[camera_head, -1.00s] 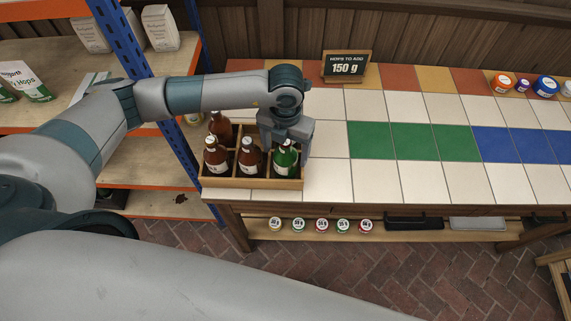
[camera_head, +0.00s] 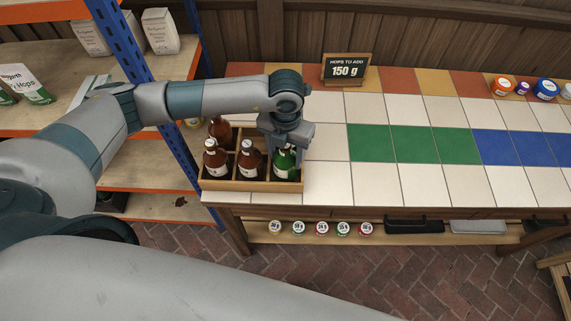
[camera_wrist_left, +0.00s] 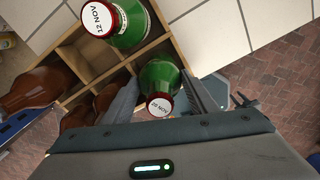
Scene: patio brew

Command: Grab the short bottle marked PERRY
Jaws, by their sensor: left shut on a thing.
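A wooden crate (camera_head: 253,185) with compartments stands at the left end of the tiled table. My left gripper (camera_head: 286,151) is shut on the neck of a green bottle (camera_head: 284,168) in the crate's front right compartment. In the left wrist view my gripper's fingers (camera_wrist_left: 156,100) are on either side of this green bottle (camera_wrist_left: 157,80), whose pale cap carries a date. A second green bottle (camera_wrist_left: 130,30), capped "12 NOV", stands in the neighbouring compartment. The PERRY marking cannot be read on any label. My right gripper is not in view.
Brown bottles (camera_head: 216,163) (camera_head: 250,163) (camera_head: 220,130) fill other compartments. A sign (camera_head: 346,70) reads "HOPS TO ADD 150 g". Coloured-lid jars (camera_head: 545,88) stand at the far right. A blue shelf post (camera_head: 125,45) rises left of the crate. The middle tiles are clear.

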